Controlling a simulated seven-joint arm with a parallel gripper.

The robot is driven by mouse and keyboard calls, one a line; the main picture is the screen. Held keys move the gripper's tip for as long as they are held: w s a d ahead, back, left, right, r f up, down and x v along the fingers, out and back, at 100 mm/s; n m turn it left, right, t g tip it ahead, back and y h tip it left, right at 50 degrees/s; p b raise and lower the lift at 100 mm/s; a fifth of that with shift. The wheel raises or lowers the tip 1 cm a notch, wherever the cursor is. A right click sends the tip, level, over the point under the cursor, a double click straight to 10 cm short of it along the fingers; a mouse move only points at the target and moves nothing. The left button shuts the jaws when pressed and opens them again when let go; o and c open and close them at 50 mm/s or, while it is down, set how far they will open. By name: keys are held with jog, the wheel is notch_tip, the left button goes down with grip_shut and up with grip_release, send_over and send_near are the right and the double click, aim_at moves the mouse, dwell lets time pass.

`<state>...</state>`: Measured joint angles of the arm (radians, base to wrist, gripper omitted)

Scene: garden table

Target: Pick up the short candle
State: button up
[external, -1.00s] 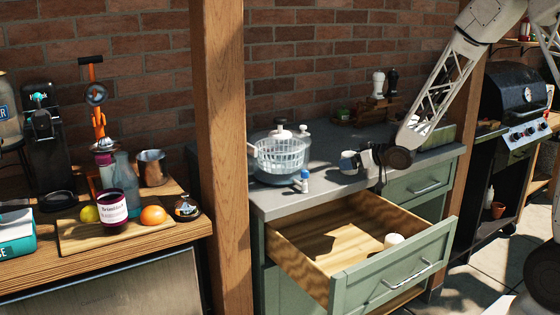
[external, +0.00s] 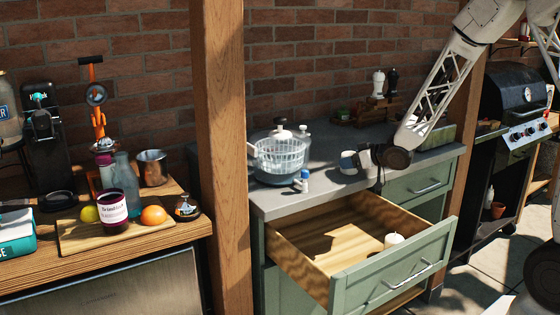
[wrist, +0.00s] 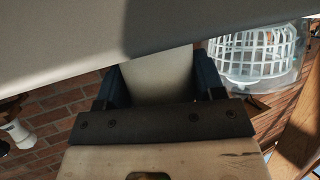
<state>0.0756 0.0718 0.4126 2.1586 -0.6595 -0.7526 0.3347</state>
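A short white candle (external: 394,240) stands upright in the open drawer (external: 310,243), near its front right. My gripper (external: 352,161) is above the counter's front part, up and left of this candle and apart from it. In the wrist view its dark blue fingers (wrist: 158,85) stand on both sides of a pale cream piece (wrist: 158,75) that fills the gap. The gripper looks shut on this piece. Its far end is cut off by the grey surface, and I cannot tell whether it is a second candle.
A salad spinner (external: 281,155) and a small blue-and-white bottle (external: 302,181) stand on the grey counter (external: 325,150), left of my gripper. Pepper mills (external: 379,84) stand at the back. The open drawer juts out below. A wooden post (external: 222,150) rises at the left.

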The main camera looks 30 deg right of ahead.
jog(key=shift+c, duration=1.1)
jog(key=shift+r, duration=0.2)
jog(key=shift+r, duration=1.4)
jog(key=shift+s+r, duration=0.25)
jog(key=shift+s, duration=0.05)
jog(key=s+r, duration=0.1)
jog(key=s, duration=1.4)
jog(key=shift+s+d+r, duration=0.15)
jog(key=shift+s+d, duration=0.05)
